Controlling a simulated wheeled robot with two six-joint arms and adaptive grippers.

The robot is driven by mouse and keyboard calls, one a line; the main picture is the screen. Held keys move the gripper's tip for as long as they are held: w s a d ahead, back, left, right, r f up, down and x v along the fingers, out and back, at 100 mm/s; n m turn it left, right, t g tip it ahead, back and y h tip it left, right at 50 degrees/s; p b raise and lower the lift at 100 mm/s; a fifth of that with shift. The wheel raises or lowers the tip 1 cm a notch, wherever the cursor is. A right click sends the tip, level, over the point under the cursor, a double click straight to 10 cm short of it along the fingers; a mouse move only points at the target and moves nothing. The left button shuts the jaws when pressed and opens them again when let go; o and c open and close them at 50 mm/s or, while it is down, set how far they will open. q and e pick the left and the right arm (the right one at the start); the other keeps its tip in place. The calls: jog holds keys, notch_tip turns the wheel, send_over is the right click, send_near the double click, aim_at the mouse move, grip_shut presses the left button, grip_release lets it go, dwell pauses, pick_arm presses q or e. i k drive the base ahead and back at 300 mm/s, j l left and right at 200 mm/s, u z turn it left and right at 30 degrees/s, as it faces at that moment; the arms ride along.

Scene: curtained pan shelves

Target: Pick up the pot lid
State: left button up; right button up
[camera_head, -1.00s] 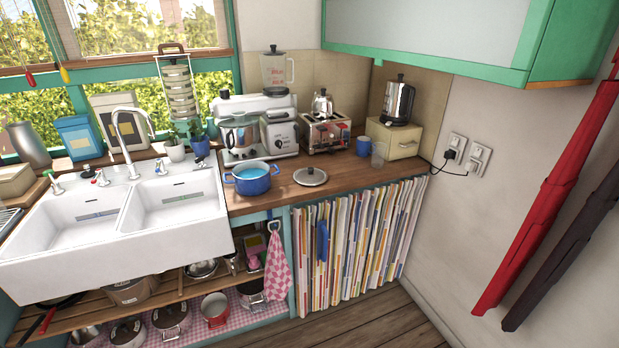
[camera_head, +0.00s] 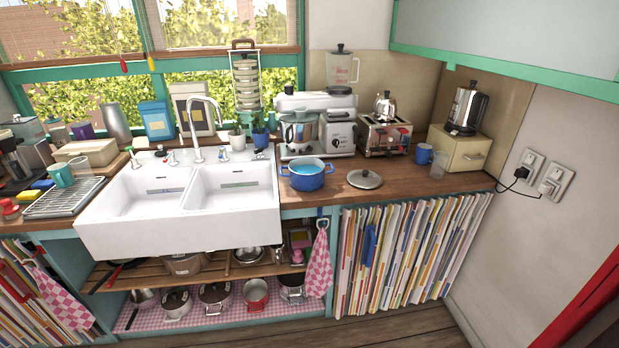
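The pot lid (camera_head: 365,179) is a round silvery-grey disc with a dark knob. It lies flat on the wooden counter (camera_head: 400,192), right of the blue pot (camera_head: 306,174) and apart from it. The blue pot stands open on the counter with light blue contents. Neither of my grippers shows in the head view. Other lidded pots (camera_head: 176,303) stand on the lower shelf under the sink.
A white double sink (camera_head: 183,200) is left of the blue pot. A toaster (camera_head: 384,136), a blue mug (camera_head: 424,154) and a clear glass (camera_head: 438,165) stand behind and right of the lid. A striped curtain (camera_head: 405,255) hangs below. The counter around the lid's front is clear.

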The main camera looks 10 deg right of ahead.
aim_at(364, 179)
jog(key=i+z, duration=0.2)
jog(key=i, duration=0.35)
jog(key=i+j+z, duration=0.2)
jog(key=i, duration=0.35)
jog(key=i+j+z, duration=0.2)
jog(key=i, duration=0.35)
jog(key=i+j+z, duration=0.2)
jog(key=i, duration=0.3)
